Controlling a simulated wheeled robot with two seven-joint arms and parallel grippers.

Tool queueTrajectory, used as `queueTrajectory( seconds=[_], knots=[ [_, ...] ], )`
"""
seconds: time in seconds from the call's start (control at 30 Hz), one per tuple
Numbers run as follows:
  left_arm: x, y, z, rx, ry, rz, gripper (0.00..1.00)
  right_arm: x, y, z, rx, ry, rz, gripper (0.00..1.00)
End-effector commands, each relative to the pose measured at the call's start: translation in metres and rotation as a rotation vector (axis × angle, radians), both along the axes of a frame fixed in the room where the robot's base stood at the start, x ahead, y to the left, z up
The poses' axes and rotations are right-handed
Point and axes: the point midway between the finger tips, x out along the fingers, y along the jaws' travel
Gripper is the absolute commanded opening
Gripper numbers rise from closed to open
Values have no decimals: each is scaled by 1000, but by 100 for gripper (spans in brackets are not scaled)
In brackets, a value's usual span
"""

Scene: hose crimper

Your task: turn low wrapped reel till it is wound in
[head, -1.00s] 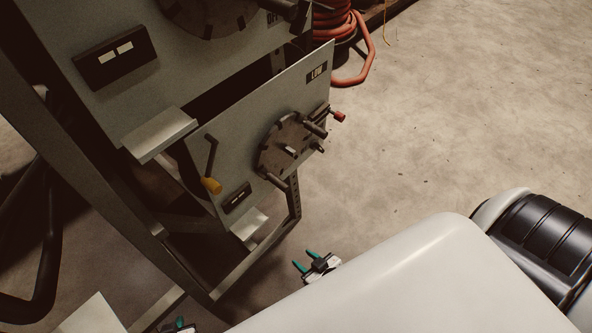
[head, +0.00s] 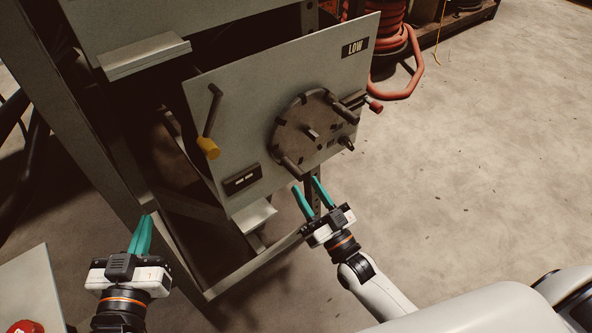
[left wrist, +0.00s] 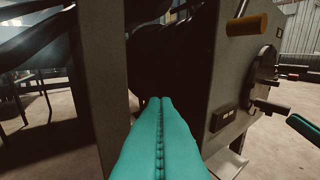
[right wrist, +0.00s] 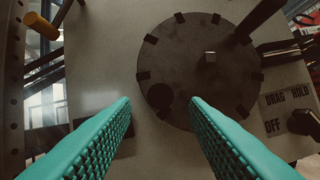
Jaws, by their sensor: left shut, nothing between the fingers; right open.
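The low reel shows as a dark round disc (head: 312,130) with several pegs, on a grey panel (head: 225,95) marked LOW. It fills much of the right wrist view (right wrist: 200,90). A crank with a yellow grip (head: 208,147) hangs on the panel left of the disc. My right gripper (head: 306,186) is open and empty, just below the disc in the head view, fingers pointing at the panel. Contact cannot be told. My left gripper (head: 142,217) is shut and empty, beside the frame's post, left of the panel.
A red-tipped lever (head: 374,106) sticks out right of the disc. The right wrist view shows a DRAG, HOLD, OFF label (right wrist: 285,105). A small ledge (head: 255,216) juts below the panel. A red hose coil (head: 398,50) stands behind. Floor (head: 480,170) to the right is clear.

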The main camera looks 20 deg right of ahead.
Motion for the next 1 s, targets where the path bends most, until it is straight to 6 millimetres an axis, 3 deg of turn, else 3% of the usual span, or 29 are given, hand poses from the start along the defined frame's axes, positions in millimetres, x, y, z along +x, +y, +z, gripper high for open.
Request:
queueTrajectory(
  seconds=[0.1,0.3,0.73,1.0],
  knots=[
    [2,-2,9,-17,-67,-4,0,22,6,8,1,-3,-1,41],
    [2,-4,23,-40,-155,-10,0,47,13,18,-1,0,-1,41],
    [2,-5,30,-50,-192,-12,0,57,15,23,-1,3,0,41],
    [2,-5,30,-50,-192,-12,0,56,15,22,-2,3,-1,0]
  ],
)
